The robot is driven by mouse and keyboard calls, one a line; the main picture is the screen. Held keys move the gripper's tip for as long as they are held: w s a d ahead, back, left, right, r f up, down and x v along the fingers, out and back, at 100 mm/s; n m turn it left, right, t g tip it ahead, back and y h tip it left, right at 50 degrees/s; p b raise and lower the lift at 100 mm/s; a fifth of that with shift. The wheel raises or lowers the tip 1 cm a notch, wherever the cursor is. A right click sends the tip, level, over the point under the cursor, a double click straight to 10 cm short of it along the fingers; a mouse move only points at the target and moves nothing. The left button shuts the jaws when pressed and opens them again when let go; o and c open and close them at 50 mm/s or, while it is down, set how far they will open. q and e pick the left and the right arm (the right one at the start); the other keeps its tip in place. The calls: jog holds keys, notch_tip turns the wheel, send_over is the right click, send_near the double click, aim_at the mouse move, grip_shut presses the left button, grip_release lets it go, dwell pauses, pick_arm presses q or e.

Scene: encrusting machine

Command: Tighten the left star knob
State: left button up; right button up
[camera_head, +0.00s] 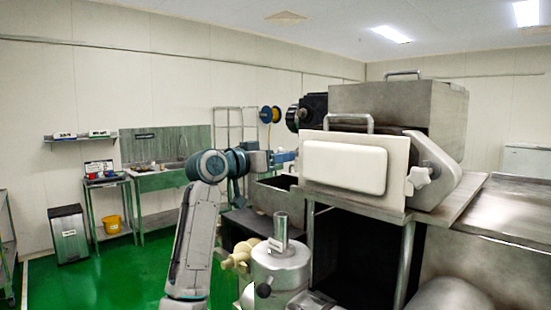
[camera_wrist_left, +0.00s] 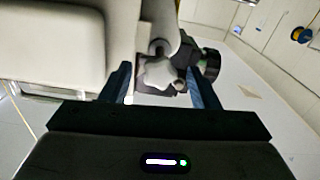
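The left star knob (camera_wrist_left: 160,74) is pale and lobed. In the left wrist view it shows between the two blue fingers of my left gripper (camera_head: 286,157). The fingers are apart, with visible gaps on both sides of the knob; I cannot tell how deep it sits between them. In the head view my left arm reaches to the left edge of the white front cover (camera_head: 345,166), and the left knob is hidden there. A matching right star knob (camera_head: 418,177) shows at the cover's right edge. My right gripper is not in view.
The steel machine body (camera_head: 400,100) stands behind the cover. A black round part (camera_wrist_left: 209,63) is close beside the left knob. A steel cylinder (camera_head: 280,272) with cream knobs (camera_head: 238,258) stands below the arm. Green floor at the left is open.

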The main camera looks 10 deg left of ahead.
pick_arm(q)
jog(key=b+v, duration=0.5)
jog(key=v, duration=0.6)
jog(key=shift+w, duration=0.1)
jog(key=shift+f, duration=0.1)
